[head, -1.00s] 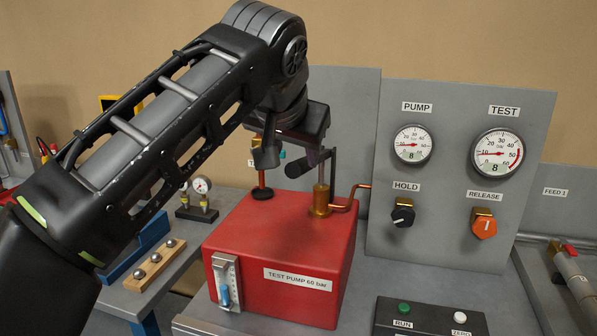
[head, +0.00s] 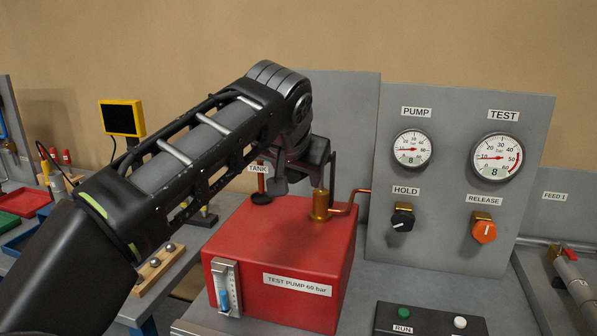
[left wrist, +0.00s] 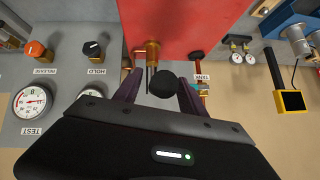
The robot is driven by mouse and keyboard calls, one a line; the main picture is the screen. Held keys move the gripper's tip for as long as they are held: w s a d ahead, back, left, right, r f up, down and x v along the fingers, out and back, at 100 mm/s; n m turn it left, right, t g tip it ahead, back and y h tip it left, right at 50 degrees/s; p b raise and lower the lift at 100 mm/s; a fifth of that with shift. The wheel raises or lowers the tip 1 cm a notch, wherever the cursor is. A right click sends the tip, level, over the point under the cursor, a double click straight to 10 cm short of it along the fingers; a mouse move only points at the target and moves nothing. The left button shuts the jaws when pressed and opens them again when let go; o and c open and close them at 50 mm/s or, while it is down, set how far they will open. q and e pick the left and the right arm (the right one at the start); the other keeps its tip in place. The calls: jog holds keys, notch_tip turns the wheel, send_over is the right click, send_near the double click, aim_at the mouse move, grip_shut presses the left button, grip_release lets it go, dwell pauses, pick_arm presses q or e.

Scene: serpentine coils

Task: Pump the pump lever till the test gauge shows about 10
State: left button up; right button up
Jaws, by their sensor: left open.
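The red test pump box (head: 255,240) stands on the bench with a brass pump cylinder (head: 320,206) on top. My left gripper (head: 305,178) hangs over the box, close to the cylinder, and hides most of the pump lever in the head view. In the left wrist view the lever's round black end (left wrist: 164,82) shows between the spread fingers of my left gripper (left wrist: 160,90); whether they touch it is unclear. The test gauge (head: 497,158) reads 8. The pump gauge (head: 411,149) also reads 8. My right gripper is not in view.
The grey panel right of the pump carries the black HOLD knob (head: 402,220) and orange RELEASE knob (head: 484,231). A copper pipe (head: 349,202) runs from the cylinder to the panel. A button box (head: 430,318) is in front. A TANK-labelled post (head: 261,184) stands left of my gripper.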

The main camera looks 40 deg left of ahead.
pick_arm(q)
grip_shut()
dwell(0.4)
dwell(0.9)
